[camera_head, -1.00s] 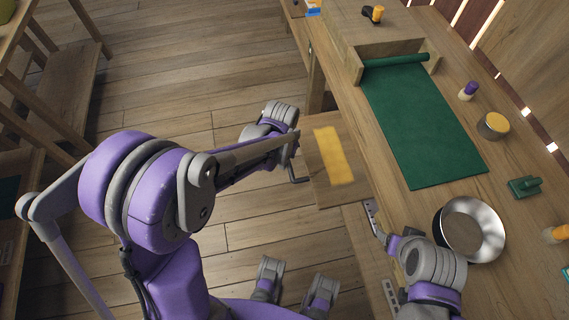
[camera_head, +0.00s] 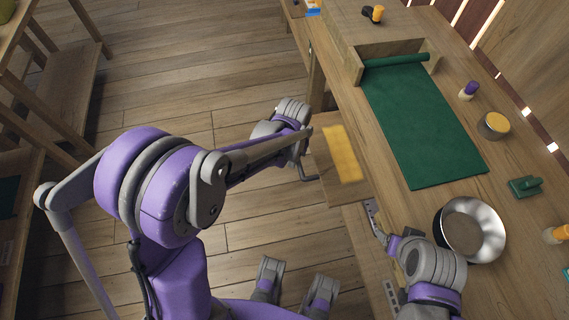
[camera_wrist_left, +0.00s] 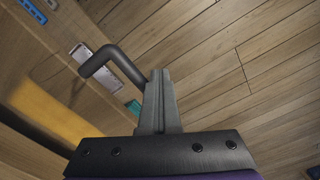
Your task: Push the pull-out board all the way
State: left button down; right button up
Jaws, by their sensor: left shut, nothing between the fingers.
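The pull-out board (camera_head: 328,189) is a wooden panel with a yellow strip (camera_head: 343,154) on it. It sticks out to the left from under the bench edge. A dark grey bent handle (camera_head: 303,172) is at its outer edge, and the handle also shows in the left wrist view (camera_wrist_left: 113,58). My left gripper (camera_head: 304,146) is at this outer edge beside the handle. In the left wrist view its fingers (camera_wrist_left: 160,88) are shut and empty, close against the handle's end; I cannot tell exact contact. My right gripper (camera_head: 379,236) is low at the bench edge, its fingers unclear.
The bench (camera_head: 400,200) carries a green mat (camera_head: 420,125), a metal bowl (camera_head: 472,229), a tin (camera_head: 494,125), a purple-capped bottle (camera_head: 468,90) and a green tool (camera_head: 525,187). The floor (camera_head: 250,60) left of the board is clear.

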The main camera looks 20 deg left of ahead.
aim_at(325, 155)
pick_arm(q)
jog(key=shift+w+d, duration=1.05)
jog(key=shift+d, duration=0.65)
jog(key=shift+w+d, duration=1)
jog(key=shift+d, duration=0.7)
jog(key=shift+w+d, duration=1.05)
jog(key=shift+d, duration=0.65)
jog(key=shift+s+a+b, duration=0.3)
jog(key=shift+s+a, duration=0.05)
jog(key=shift+a, duration=0.3)
jog(key=shift+r+p, duration=2.15)
jog(key=shift+r, duration=1.4)
